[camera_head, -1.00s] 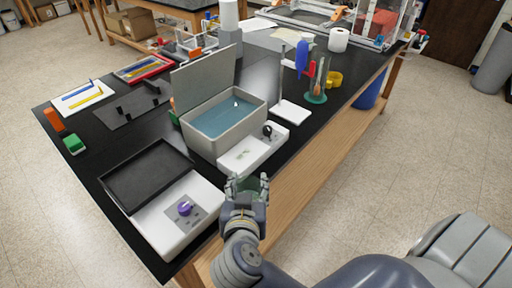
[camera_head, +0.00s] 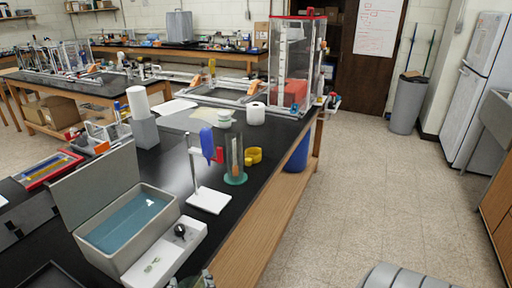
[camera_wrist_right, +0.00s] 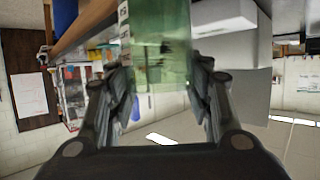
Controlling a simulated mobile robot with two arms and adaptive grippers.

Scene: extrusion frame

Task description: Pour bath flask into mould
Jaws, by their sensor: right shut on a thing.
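My right gripper (camera_wrist_right: 160,85) is shut on a green, see-through glass flask (camera_wrist_right: 158,40), which fills the upper middle of the right wrist view between the two fingers. In the head view only the tips of this gripper (camera_head: 198,280) show at the bottom edge, right of the water bath's white front panel, with a bit of green glass between them. The open grey water bath (camera_head: 172,212) holds blue water and has its lid raised. I cannot pick out the mould for certain. My left gripper is not in view.
A white stand (camera_head: 210,200) with a blue clamped item and a clear cylinder on a green base (camera_head: 236,178) stand right of the bath. Yellow rings (camera_head: 253,156) and a white roll (camera_head: 256,114) lie beyond. A tall clear-walled frame (camera_head: 297,60) stands at the bench's far end.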

